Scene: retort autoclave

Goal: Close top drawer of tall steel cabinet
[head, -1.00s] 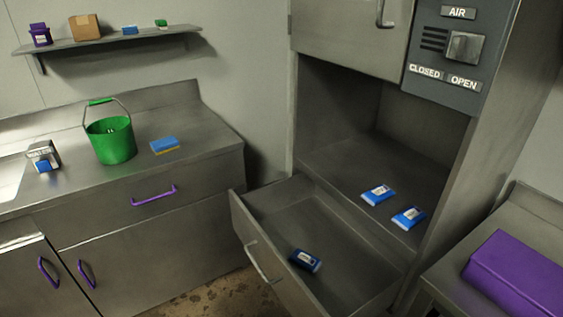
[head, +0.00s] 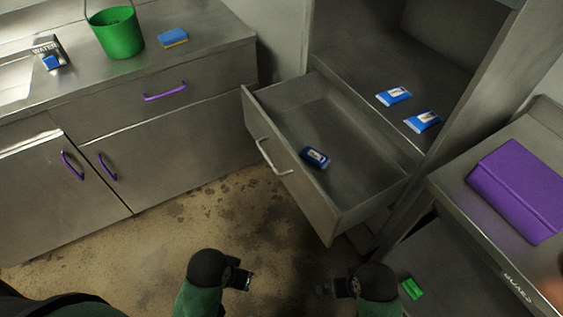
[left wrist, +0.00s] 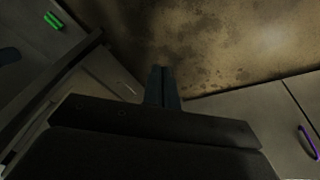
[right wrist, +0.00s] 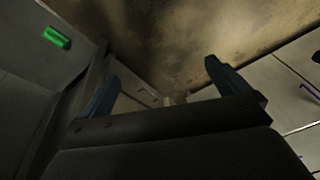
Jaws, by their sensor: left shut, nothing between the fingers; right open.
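The tall steel cabinet (head: 395,45) has its top drawer (head: 290,185) pulled well out, with a pale bar handle (head: 269,157) on its front. A dark blue packet (head: 315,158) lies in the drawer. My left gripper (head: 250,279) is shut and empty, low in front of the drawer; its closed fingers show in the left wrist view (left wrist: 162,86). My right gripper (head: 322,288) is open and empty, below the drawer front; its spread fingers show in the right wrist view (right wrist: 160,80). Neither gripper touches the drawer.
Two blue packets (head: 394,96) lie on the cabinet's open shelf above the drawer. A counter with purple handles (head: 165,91), a green bucket (head: 117,33) and a blue sponge (head: 173,38) stands left. A purple box (head: 520,190) sits on the right bench. Stained floor (head: 190,225) is clear.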

